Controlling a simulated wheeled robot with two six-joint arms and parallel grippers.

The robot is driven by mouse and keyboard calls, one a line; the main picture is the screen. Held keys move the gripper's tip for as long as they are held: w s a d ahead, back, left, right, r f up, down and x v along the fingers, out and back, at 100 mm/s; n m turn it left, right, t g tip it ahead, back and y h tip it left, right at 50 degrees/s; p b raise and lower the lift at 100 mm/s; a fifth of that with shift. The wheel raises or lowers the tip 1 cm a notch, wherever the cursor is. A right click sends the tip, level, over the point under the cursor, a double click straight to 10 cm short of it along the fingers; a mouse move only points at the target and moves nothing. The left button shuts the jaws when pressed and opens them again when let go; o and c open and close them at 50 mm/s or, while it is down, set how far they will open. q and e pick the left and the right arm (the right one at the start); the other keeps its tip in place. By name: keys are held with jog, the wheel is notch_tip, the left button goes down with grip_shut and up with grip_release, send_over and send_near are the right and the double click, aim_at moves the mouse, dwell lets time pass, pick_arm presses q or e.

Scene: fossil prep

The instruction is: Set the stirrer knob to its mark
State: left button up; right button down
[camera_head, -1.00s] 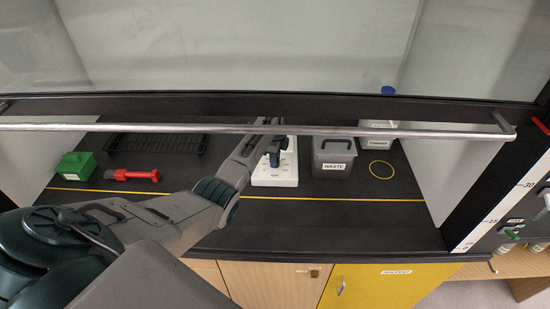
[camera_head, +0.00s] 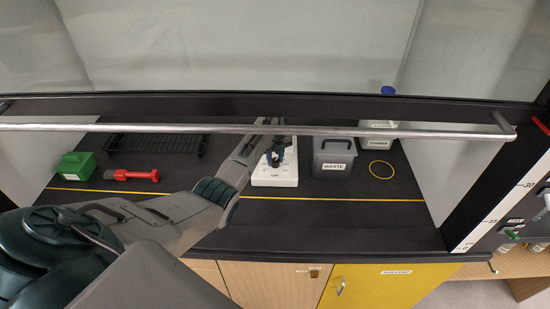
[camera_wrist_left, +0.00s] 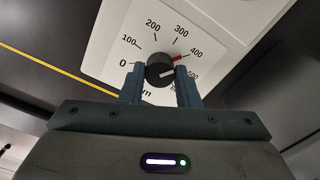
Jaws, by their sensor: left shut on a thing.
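The white stirrer (camera_head: 275,182) stands inside the hood, left of the waste bin. In the left wrist view its dial plate (camera_wrist_left: 225,35) shows numbers from 0 to 500 around a black knob (camera_wrist_left: 158,66). A red mark (camera_wrist_left: 177,58) sits by the 400 tick. The knob's white pointer line aims to the right, between the red mark and the 500 number. My left gripper (camera_wrist_left: 160,83) has a finger on each side of the knob and is shut on it. In the head view the gripper (camera_head: 275,150) covers the knob. My right gripper is out of view.
A grey waste bin (camera_head: 334,158) stands close right of the stirrer. A yellow ring (camera_head: 381,170) and a pale bin (camera_head: 377,140) are farther right. A green box (camera_head: 76,165), a red-handled tool (camera_head: 137,175) and a black rack (camera_head: 155,143) are left. The sash bar (camera_head: 300,130) crosses in front.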

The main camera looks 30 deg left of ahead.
aim_at(275, 161)
pick_arm(q)
jog(key=shift+m, duration=0.5)
jog(key=o, duration=1)
jog(key=shift+r, duration=0.1)
jog(key=shift+r+b, duration=0.3)
jog(key=shift+r, duration=0.1)
jog(key=shift+r+b, duration=1.7)
jog(key=shift+r, duration=3.2)
